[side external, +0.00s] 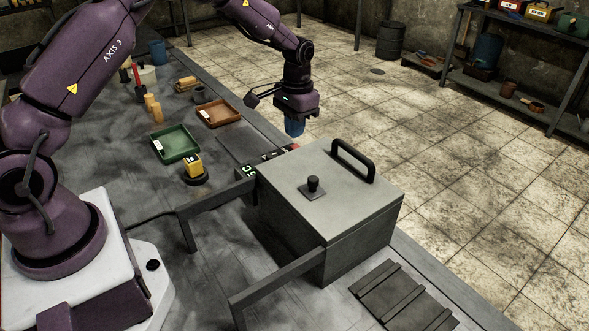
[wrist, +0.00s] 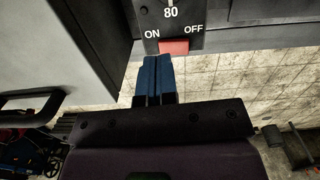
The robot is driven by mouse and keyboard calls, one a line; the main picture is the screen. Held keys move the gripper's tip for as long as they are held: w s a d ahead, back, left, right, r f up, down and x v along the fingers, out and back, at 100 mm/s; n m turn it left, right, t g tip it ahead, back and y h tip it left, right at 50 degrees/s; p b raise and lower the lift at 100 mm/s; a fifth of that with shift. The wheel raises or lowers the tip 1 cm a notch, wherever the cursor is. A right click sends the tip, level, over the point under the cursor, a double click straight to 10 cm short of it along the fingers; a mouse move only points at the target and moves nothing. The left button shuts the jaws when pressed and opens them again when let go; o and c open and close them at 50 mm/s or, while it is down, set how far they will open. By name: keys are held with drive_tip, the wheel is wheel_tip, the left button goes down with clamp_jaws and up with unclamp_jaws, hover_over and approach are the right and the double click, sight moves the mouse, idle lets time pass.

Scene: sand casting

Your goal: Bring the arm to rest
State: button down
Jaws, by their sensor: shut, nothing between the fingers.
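My gripper (side external: 294,130) has blue fingers that point down, beyond the back edge of a grey box in the side view. In the wrist view my gripper (wrist: 152,60) has its two fingers side by side, shut and empty. The fingertips are close to a red switch (wrist: 174,47) on a dark panel (wrist: 172,12) marked ON, OFF and 80. I cannot tell whether they touch it. The grey box (side external: 330,185) has a lid with a black handle and a knob.
A green tray (side external: 176,155), a brown tray (side external: 218,122) and a yellow block (side external: 193,165) on a dark round base are on the bench left of the box. A ribbed dark plate (side external: 400,300) lies at front right. Open tiled floor is beyond the bench.

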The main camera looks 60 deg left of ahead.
drive_tip(key=s+d+r+t, duration=0.3)
drive_tip(key=s+d+r, duration=0.1)
drive_tip(key=s+r, duration=0.7)
drive_tip(key=s+d+r+t, duration=0.3)
drive_tip(key=s+d+r, duration=0.2)
drive_tip(key=s+r, duration=0.6)
drive_tip(key=s, duration=0.5)
drive_tip(key=shift+s+r, duration=0.25)
drive_tip(key=shift+s, duration=0.1)
